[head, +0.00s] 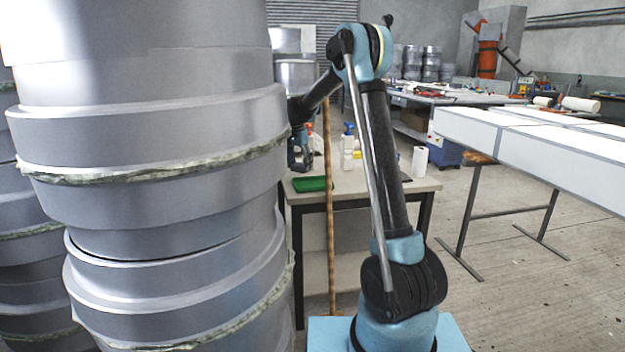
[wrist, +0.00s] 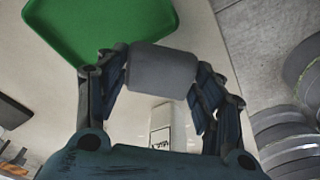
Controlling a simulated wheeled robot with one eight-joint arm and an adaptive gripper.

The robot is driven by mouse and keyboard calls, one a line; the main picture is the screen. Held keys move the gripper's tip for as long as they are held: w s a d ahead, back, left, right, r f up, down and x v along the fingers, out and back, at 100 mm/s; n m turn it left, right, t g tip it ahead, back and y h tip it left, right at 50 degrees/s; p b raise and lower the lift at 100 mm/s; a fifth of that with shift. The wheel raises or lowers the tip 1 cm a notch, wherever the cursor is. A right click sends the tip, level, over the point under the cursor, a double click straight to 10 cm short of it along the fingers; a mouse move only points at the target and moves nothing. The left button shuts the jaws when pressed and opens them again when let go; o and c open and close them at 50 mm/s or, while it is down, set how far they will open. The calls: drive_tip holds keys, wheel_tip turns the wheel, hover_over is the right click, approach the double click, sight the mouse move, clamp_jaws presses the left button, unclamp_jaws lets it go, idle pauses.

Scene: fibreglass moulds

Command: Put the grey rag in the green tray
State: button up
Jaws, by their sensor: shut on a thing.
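The grey rag (wrist: 162,71) shows in the wrist view as a smooth rounded block between the two fingers. My gripper (wrist: 160,80) is shut on it, with a finger at each side. The green tray (wrist: 95,28) lies flat at the top left of the wrist view, and its visible floor is bare. The rag is just to the right of the tray's edge in that picture. In the head view the green tray (head: 312,184) is on the worktable, and my gripper (head: 300,160) is above its left part. The rag cannot be made out there.
The worktable (head: 385,188) also bears a white bottle (head: 347,150) and a paper roll (head: 419,161). A wooden pole (head: 328,220) stands before the table. Stacked grey moulds (head: 160,130) fill the left and hide the table's left end. A white bench (head: 545,145) is right.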

drive_tip(key=s+d, duration=0.1)
drive_tip(key=s, duration=0.1)
drive_tip(key=s+d, duration=0.4)
drive_tip(key=shift+s+d, duration=0.1)
drive_tip(key=shift+s, duration=0.25)
drive_tip(key=shift+s+d+f, duration=0.1)
drive_tip(key=shift+s+f, duration=0.05)
drive_tip(key=shift+f, duration=1.6)
drive_tip(key=o, duration=1.1)
drive_tip(key=shift+f, duration=0.1)
wheel_tip(320, 180, up, 8)
drive_tip(key=shift+s+a+f, duration=0.2)
drive_tip(key=shift+s+a, duration=0.15)
drive_tip(key=shift+s, duration=0.1)
